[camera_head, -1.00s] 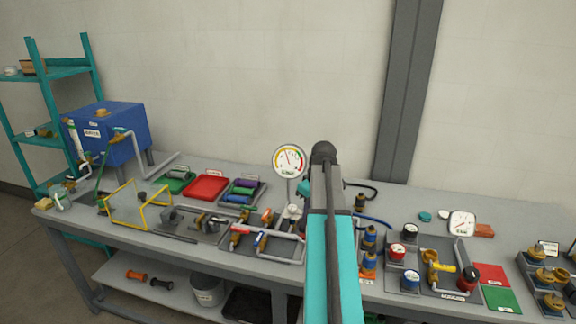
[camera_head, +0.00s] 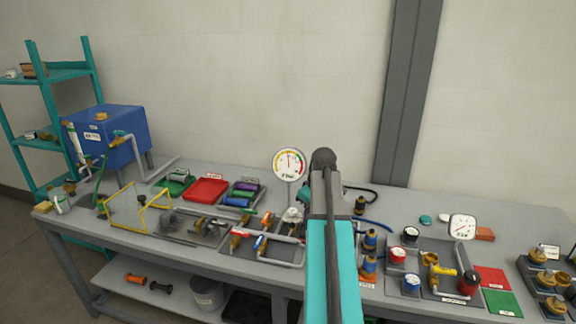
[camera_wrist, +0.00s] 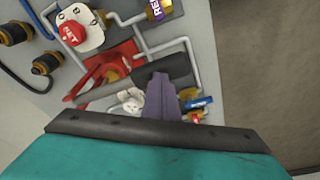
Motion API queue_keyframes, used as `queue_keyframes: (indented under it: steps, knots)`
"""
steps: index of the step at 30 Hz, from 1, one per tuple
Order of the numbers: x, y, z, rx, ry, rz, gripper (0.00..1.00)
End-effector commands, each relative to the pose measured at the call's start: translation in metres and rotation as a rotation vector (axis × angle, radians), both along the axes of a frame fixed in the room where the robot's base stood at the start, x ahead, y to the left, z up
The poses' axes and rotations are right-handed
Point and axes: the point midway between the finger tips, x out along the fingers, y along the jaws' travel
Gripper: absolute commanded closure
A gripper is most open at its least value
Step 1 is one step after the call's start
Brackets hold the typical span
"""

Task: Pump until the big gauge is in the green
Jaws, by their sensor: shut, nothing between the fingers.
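The big gauge (camera_head: 289,164) is a round white dial on a post at the back of the bench, left of my arm. Its needle points nearly straight up; the dial has coloured bands, but the exact reading is too small to tell. In the wrist view, a red pump-like body (camera_wrist: 103,68) with a red lever lies beside a dark grey bar (camera_wrist: 135,78). My gripper (camera_wrist: 162,80) is shut and empty, its purple-grey fingers lying over or against the bar; contact cannot be told. In the head view my arm hides the gripper and most of the pump.
A smaller square-faced gauge (camera_head: 462,227) stands at the right. A red knob (camera_wrist: 71,32), pipes and a blue-handled valve (camera_wrist: 198,102) are close to the gripper. Coloured trays (camera_head: 206,189), a yellow-framed guard (camera_head: 127,207) and a blue tank (camera_head: 107,136) stand to the left.

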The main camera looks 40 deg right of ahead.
Motion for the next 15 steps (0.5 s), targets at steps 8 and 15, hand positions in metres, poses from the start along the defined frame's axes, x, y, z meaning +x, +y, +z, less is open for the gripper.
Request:
queue_keyframes:
  steps: [8, 15]
  knots:
    - [0.0, 0.0, 0.029, 0.002, 0.001, 0.0, 1.0]
    - [0.0, 0.0, 0.051, 0.001, 0.0, 0.0, 1.0]
